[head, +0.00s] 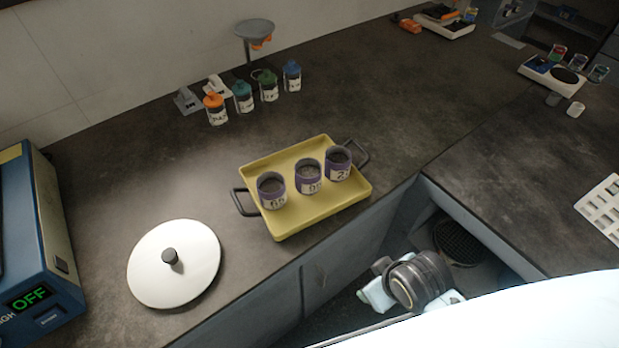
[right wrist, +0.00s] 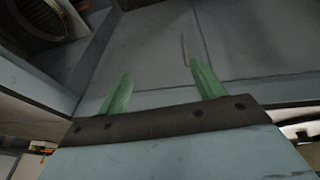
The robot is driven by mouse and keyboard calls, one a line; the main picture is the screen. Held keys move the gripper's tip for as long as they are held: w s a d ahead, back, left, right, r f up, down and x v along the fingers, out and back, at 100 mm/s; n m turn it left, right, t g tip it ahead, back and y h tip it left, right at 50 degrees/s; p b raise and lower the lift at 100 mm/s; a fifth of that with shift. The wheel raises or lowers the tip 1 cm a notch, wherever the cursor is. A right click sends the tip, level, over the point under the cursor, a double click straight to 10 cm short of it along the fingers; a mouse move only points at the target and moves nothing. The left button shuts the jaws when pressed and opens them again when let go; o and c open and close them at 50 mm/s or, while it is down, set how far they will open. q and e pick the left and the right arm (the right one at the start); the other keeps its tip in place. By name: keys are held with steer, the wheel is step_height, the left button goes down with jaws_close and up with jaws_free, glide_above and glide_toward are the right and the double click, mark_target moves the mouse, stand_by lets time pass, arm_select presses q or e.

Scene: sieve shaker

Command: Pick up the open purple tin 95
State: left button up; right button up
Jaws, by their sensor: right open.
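Three open purple tins with white labels stand upright in a yellow tray (head: 284,224) in the head view: a left tin (head: 272,191), a middle tin (head: 308,177) and a right tin (head: 338,166). The label marks are too small to read surely, so I cannot tell which is 95. My right gripper (right wrist: 160,70) shows in the right wrist view with its green fingers apart and nothing between them. It faces a plain grey cabinet front, away from the tins. In the head view, part of my right arm is low, below the counter edge. My left gripper is not in view.
The tray has dark handles at both ends. A white lid (head: 190,262) lies left of it, near a blue machine (head: 50,240) reading OFF. Several capped bottles (head: 243,97) stand behind, beside a funnel stand (head: 255,30). The counter right of the tray is clear.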

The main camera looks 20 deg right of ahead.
steer(key=w+r+n+t+h, duration=0.1)
steer(key=w+r+n+t, duration=0.1)
steer(key=w+r+n, duration=0.3)
steer(key=n+t, duration=0.8)
steer(key=n, duration=1.8)
glide_toward(311, 184)
steer(key=shift+w, duration=0.55)
steer(key=shift+w+f, duration=0.1)
steer(key=shift+w, duration=0.25)
steer(key=b+x, duration=0.2)
steer(key=x, duration=0.5)
steer(key=shift+w+f, duration=0.1)
steer(key=shift+f, duration=0.15)
steer(key=b+x, duration=0.1)
steer(key=x, duration=0.4)
steer(key=shift+f+b, duration=0.1)
steer(key=shift+b, duration=0.2)
steer(key=shift+d, duration=0.1)
steer(key=c, duration=0.8)
